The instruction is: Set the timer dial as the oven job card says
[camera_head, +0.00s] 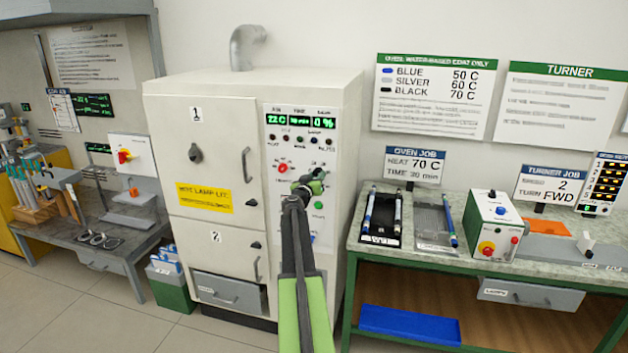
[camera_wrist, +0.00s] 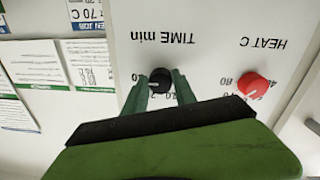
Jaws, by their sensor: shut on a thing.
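The oven job card (camera_head: 413,167) on the right bench reads HEAT 70 C and TIME, apparently 20 min. The black timer dial (camera_wrist: 160,80) sits under the upside-down label TIME min in the wrist view. My gripper (camera_head: 311,184) is at the oven's control panel, its two fingers shut on the timer dial, one on each side. The dial is hidden behind my gripper in the head view. Its pointer setting is too small to read. The red heat dial (camera_wrist: 252,84) is beside it, untouched, and also shows in the head view (camera_head: 282,168).
The white oven (camera_head: 215,150) has its doors shut, and its green display (camera_head: 300,121) shows 22 C and 0 %. A green button (camera_head: 318,205) lies just below my gripper. The right bench (camera_head: 350,240) holds rod trays and the turner's control box (camera_head: 492,222).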

